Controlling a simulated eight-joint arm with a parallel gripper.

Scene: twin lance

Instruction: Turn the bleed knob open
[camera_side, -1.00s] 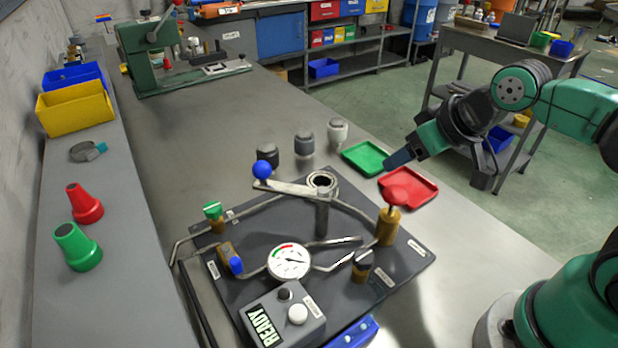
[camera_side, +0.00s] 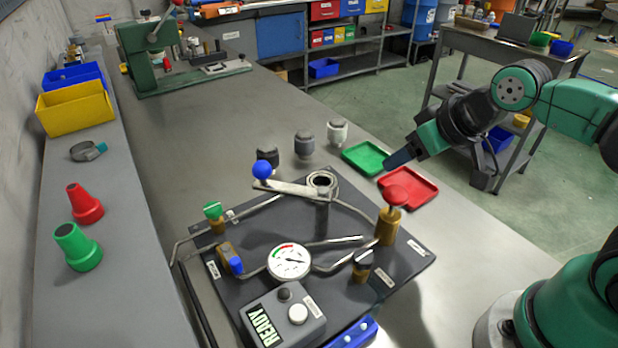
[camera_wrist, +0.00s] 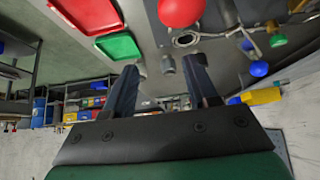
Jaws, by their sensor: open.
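The dark fixture plate (camera_side: 230,292) on the bench carries pipes, a pressure gauge (camera_side: 289,262) and several knobs. A red mushroom-shaped knob (camera_side: 395,194) tops a brass post at its right; it also shows at the top of the wrist view (camera_wrist: 181,10). The labels are too small to read, so I cannot tell which is the bleed knob. My gripper (camera_side: 392,164) is open and empty above the trays, apart from all knobs; its two fingers show in the wrist view (camera_wrist: 163,68).
A blue-balled lever (camera_side: 262,170) lies across the plate's far side. A READY box (camera_side: 283,315) stands at the front. Green (camera_side: 366,158) and red (camera_side: 408,188) trays lie to the right. Several cylinders (camera_side: 304,145) stand behind. Loose red and green cones (camera_side: 84,204) sit on the left ledge.

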